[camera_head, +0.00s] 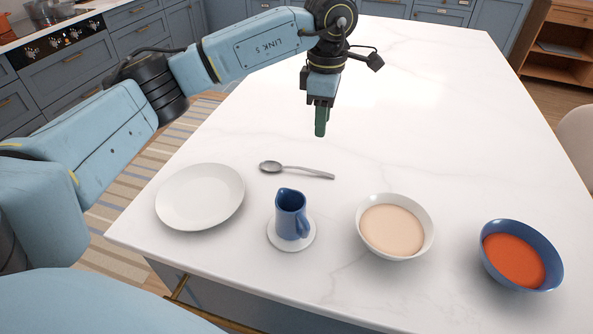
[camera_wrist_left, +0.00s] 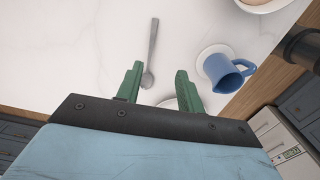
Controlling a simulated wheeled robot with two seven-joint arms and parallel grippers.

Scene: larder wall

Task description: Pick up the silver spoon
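The silver spoon (camera_head: 296,170) lies flat on the white marble counter, its bowl to the left and its handle to the right. My left gripper (camera_head: 320,134) hangs above the counter, beyond the spoon and a little to its right in the head view. In the left wrist view, the fingers of my left gripper (camera_wrist_left: 159,68) are apart with nothing held. The spoon (camera_wrist_left: 152,42) shows there between and beyond the fingertips, its bowl nearest the gripper. My right gripper is in neither view.
A white plate (camera_head: 200,197) lies left of the spoon. A blue jug (camera_head: 291,216) on a white saucer (camera_head: 278,243) stands in front of it. A cream-filled white bowl (camera_head: 427,238) and a blue bowl (camera_head: 551,277) of red soup stand right. The counter (camera_head: 430,100) behind is clear.

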